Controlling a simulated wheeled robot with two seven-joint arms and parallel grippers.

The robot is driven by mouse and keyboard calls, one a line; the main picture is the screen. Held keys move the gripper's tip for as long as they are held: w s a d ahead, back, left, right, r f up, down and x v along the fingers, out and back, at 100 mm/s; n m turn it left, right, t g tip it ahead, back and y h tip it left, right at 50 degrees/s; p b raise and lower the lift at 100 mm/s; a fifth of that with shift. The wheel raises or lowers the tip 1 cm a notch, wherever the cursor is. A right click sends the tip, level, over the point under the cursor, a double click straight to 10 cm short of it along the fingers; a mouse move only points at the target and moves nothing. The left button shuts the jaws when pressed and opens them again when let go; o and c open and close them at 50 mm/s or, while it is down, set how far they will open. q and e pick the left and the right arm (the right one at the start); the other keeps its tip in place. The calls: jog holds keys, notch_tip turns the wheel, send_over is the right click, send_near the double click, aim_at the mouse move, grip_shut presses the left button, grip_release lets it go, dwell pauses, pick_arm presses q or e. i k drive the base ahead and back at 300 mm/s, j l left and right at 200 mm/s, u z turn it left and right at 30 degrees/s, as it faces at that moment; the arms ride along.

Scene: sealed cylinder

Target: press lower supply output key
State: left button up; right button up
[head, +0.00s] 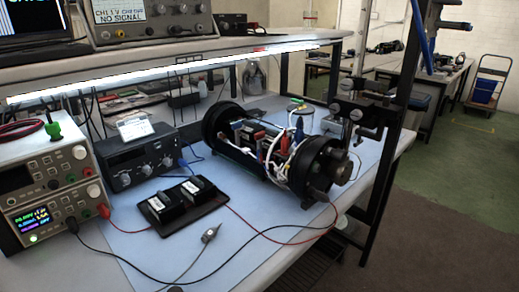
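Two bench power supplies are stacked at the left edge of the bench. The lower supply (55,213) has a lit display (28,218) with coloured digits, too small to read surely. A small green-lit spot (33,239) shows below that display; I cannot tell whether it is the output key. A red plug and a black plug sit in its front, with leads running across the bench. The upper supply (45,168) has a dark display. Neither of my grippers is in view.
A black open-sided cylinder (265,150) with wiring inside lies on the blue mat (215,262). A black tray (183,205) with two dark blocks, a dark instrument (140,158) and a probe (210,233) are nearby. A shelf (180,68) overhangs the bench. The front mat has free room, crossed by leads.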

aim_at(82, 203)
jog(key=i+l, duration=0.15)
jog(key=l, duration=0.15)
jog(key=i+l, duration=0.15)
jog(key=l, duration=0.15)
jog(key=i+l+u, duration=0.1)
jog(key=l+u, duration=0.15)
jog(key=u, duration=0.2)
jog(key=l+u, duration=0.25)
jog(key=u, duration=0.15)
jog(key=i+l+u, duration=0.1)
jog(key=l+u, duration=0.2)
jog(key=u, duration=0.85)
